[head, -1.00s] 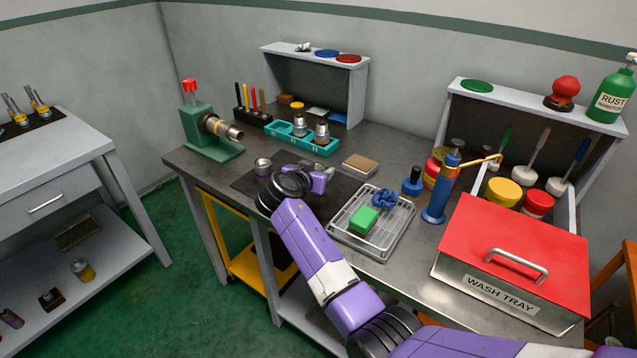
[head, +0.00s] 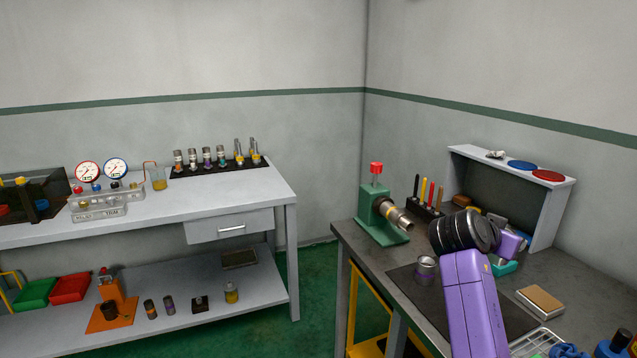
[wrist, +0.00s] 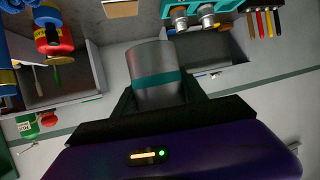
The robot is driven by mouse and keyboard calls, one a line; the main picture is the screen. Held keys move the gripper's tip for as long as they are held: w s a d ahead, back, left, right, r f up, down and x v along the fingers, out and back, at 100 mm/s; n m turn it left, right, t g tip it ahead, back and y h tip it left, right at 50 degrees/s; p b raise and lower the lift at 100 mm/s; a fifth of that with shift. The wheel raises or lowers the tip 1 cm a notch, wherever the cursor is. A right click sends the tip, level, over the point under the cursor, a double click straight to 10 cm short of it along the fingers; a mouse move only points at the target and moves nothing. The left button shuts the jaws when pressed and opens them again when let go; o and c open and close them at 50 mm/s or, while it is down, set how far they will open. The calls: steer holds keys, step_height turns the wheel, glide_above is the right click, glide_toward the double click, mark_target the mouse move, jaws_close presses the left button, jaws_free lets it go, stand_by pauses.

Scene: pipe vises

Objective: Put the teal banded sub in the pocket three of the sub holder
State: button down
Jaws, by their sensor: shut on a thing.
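In the wrist view my gripper (wrist: 160,98) is shut on the teal banded sub (wrist: 152,62), a grey metal cylinder with a teal ring. In the head view my gripper (head: 512,244) is raised above the workbench; its fingers and the sub are hidden behind my arm. The teal sub holder (wrist: 222,6) shows at the top edge of the wrist view with two silver subs standing in it. In the head view only a teal scrap of the holder (head: 504,267) shows behind my arm. Its pocket numbers cannot be read now.
A grey metal cylinder (head: 426,268) stands on the dark mat. The green pipe vise (head: 380,215) is at the bench's left corner. Upright markers (head: 428,197) and a grey shelf (head: 512,165) stand behind. A tan block (head: 540,301) lies right. The left bench has a black rack (head: 217,168) with several fittings.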

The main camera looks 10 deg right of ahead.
steer(key=w+a+r+n+t+y, duration=0.1)
steer(key=w+r+n+t, duration=0.1)
steer(key=w+r, duration=0.1)
steer(key=s+a+f+n+t+y, duration=0.2)
steer(key=a+f+n+t+y, duration=0.4)
steer(key=a+f, duration=1.2)
steer(key=s+a+f+n+y, duration=0.2)
steer(key=s+a+f, duration=0.4)
steer(key=s+f, duration=0.3)
steer(key=s+a+f+n+y, duration=0.3)
steer(key=s+a+f, duration=0.4)
steer(key=s+f, duration=0.3)
steer(key=s, duration=0.2)
steer(key=shift+s+a, duration=0.15)
steer(key=shift+s, duration=0.25)
